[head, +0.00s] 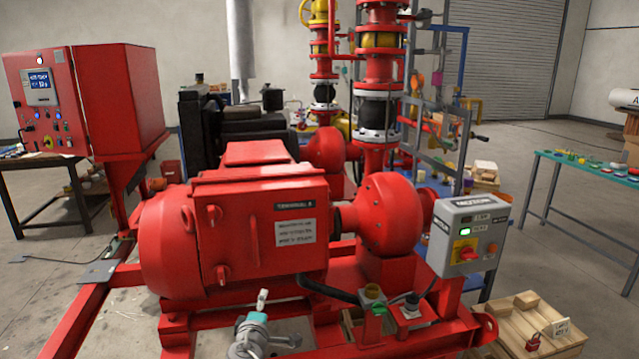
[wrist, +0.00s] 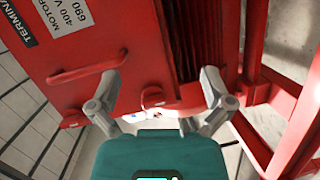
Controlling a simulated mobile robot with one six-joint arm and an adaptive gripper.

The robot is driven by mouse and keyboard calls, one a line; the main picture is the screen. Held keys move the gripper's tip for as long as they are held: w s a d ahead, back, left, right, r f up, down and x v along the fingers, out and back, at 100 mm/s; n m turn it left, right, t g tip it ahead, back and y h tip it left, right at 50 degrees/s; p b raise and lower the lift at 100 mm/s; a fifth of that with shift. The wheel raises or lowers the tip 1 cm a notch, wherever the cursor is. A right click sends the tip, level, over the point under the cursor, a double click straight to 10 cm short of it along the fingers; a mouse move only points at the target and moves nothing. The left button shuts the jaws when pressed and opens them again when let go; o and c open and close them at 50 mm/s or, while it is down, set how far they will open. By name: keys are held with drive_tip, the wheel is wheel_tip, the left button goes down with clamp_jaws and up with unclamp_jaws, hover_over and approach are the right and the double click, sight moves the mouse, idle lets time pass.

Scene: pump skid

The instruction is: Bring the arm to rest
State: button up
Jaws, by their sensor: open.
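My gripper (wrist: 160,82) is open in the wrist view. Its two grey fingers are spread wide, with nothing between them, above the teal gripper body. Beyond them is the red terminal box of the motor, with its handle and label. I cannot tell how close the fingers are to it. In the head view part of my arm's teal and grey end (head: 256,332) shows at the bottom, in front of the red motor (head: 165,245). The rest of the arm is out of frame.
A grey motor control box (head: 466,236) stands right of the pump (head: 390,212). A red control cabinet (head: 110,95) stands at left, a green table (head: 590,172) at right.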

drive_tip(key=d+f+m+g+h, duration=0.2)
drive_tip(key=d+f+m+g, duration=0.25)
drive_tip(key=d, duration=0.55)
drive_tip(key=d+f+m+g+h, duration=0.3)
drive_tip(key=d+f+m, duration=0.2)
drive_tip(key=d, duration=0.5)
drive_tip(key=s+d+f+m+g+y, duration=0.55)
drive_tip(key=s+d+g, duration=0.35)
drive_tip(key=d, duration=0.2)
wheel_tip(320, 180, up, 11)
drive_tip(key=m+p, duration=0.1)
drive_tip(key=p, duration=1.1)
drive_tip(key=shift+d, duration=0.2)
drive_tip(key=shift+s, duration=0.1)
